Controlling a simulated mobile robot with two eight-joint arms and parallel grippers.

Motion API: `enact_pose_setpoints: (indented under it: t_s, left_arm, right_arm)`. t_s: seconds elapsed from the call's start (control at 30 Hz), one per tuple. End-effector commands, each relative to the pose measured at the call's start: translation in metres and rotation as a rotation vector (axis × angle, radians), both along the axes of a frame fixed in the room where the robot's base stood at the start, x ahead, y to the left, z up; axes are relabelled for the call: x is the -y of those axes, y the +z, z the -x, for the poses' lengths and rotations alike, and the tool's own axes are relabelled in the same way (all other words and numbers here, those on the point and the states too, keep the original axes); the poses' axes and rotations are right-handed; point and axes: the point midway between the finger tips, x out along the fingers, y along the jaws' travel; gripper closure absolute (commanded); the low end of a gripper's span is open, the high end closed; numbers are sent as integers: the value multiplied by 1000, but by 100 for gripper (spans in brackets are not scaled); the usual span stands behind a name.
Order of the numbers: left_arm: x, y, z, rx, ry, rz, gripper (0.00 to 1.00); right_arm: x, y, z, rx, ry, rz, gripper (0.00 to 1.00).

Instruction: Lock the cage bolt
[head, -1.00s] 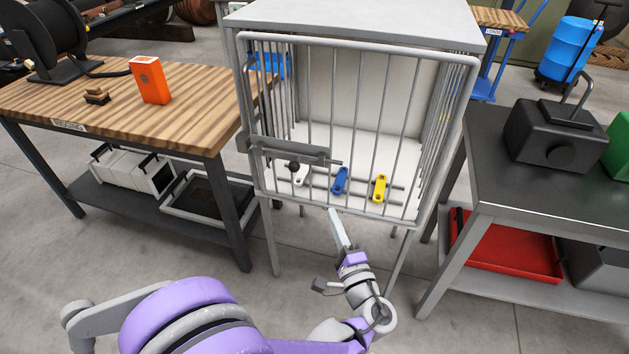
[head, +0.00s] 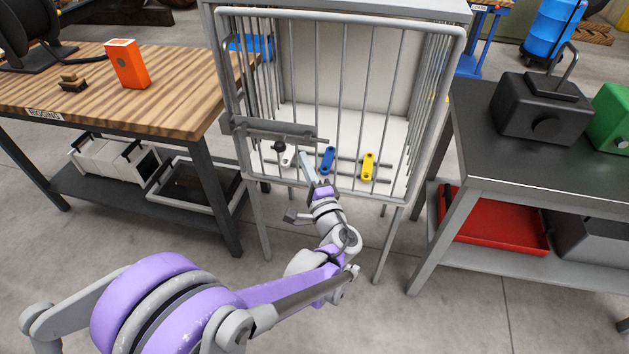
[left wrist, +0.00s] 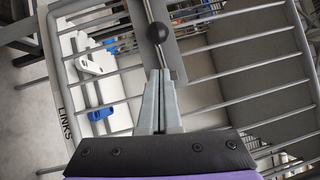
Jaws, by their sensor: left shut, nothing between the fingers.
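The cage (head: 448,60) has a barred front door with a grey bolt plate (head: 250,128) on its left side. The bolt rod (head: 318,140) sticks out to the right of the plate, and a black knob (head: 278,146) hangs at its lower edge. My left gripper (head: 305,158) is shut and empty, in front of the door's lower bars, right of and slightly below the knob. In the left wrist view the closed fingers (left wrist: 160,75) point at the black knob (left wrist: 163,30), with a visible gap between. My right gripper is not in view.
A white link (head: 288,157), a blue link (head: 328,160) and a yellow link (head: 367,166) show behind the bars. A wooden workbench (head: 180,95) stands left, and a dark metal table (head: 480,150) with a black box (head: 540,108) stands right. Floor in front is open.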

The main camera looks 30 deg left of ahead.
Motion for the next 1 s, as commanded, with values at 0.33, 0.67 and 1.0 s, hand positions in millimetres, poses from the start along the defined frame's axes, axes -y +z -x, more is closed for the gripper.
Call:
enact_pose_setpoints:
  t_s: [0.33,0.67,1.0]
  left_arm:
    - [-31,6,3,1,1,-1,100]
    - [-33,7,4,0,1,0,100]
    - [-80,7,16,1,3,-1,100]
  right_arm:
    - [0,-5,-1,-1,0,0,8]
    - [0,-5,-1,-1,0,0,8]
    - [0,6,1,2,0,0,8]
